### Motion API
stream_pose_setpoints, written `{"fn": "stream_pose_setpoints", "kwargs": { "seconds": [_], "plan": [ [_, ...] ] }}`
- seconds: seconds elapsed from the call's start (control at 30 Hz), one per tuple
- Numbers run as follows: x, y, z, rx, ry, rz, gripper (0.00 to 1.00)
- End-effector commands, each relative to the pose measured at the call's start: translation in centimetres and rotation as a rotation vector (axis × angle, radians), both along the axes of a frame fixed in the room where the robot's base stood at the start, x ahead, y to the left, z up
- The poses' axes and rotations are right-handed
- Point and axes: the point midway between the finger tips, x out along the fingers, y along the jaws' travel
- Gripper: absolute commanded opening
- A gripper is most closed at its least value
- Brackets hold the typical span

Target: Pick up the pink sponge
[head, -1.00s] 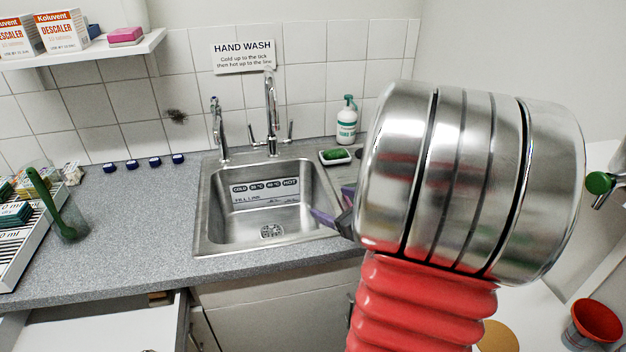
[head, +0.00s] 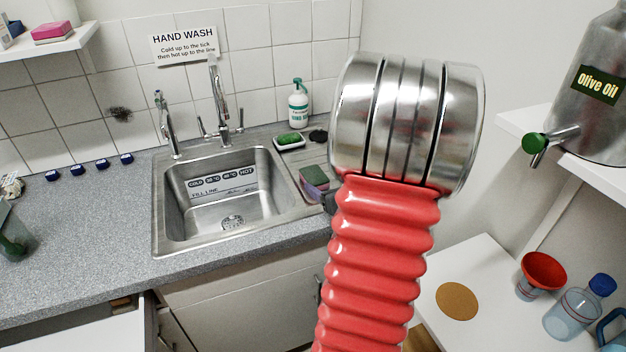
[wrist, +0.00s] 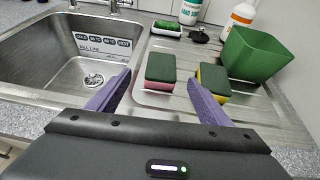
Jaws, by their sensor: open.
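The pink sponge (wrist: 160,73), pink with a dark green top, lies on the ribbed steel drainer right of the sink. It also shows in the head view (head: 314,180), partly hidden by my arm. In the wrist view my gripper (wrist: 159,80) is open, with its purple fingers apart and pointing toward the sponge. The sponge shows between the fingertips and slightly beyond them. Whether the fingers are level with it, I cannot tell. The gripper is mostly hidden behind my arm in the head view.
A yellow sponge (wrist: 213,80) with a dark green top lies close right, near my right finger. A green container (wrist: 255,55) stands behind it. The sink (wrist: 70,52) is left. A dish with a green scrubber (wrist: 166,28) and bottles (wrist: 190,10) stand behind. A pink block (head: 52,31) sits on the shelf.

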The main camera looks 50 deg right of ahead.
Motion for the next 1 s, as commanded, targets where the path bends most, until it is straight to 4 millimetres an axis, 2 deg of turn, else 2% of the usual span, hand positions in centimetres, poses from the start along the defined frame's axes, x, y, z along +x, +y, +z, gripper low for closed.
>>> {"fn": "stream_pose_setpoints", "kwargs": {
  "seconds": [0.4,1.0],
  "plan": [
    [4.3,-2.2,-2.1,0.001,0.0,0.003,0.73],
    [5.5,-2.9,-2.6,0.001,0.0,0.003,0.73]
  ]
}}
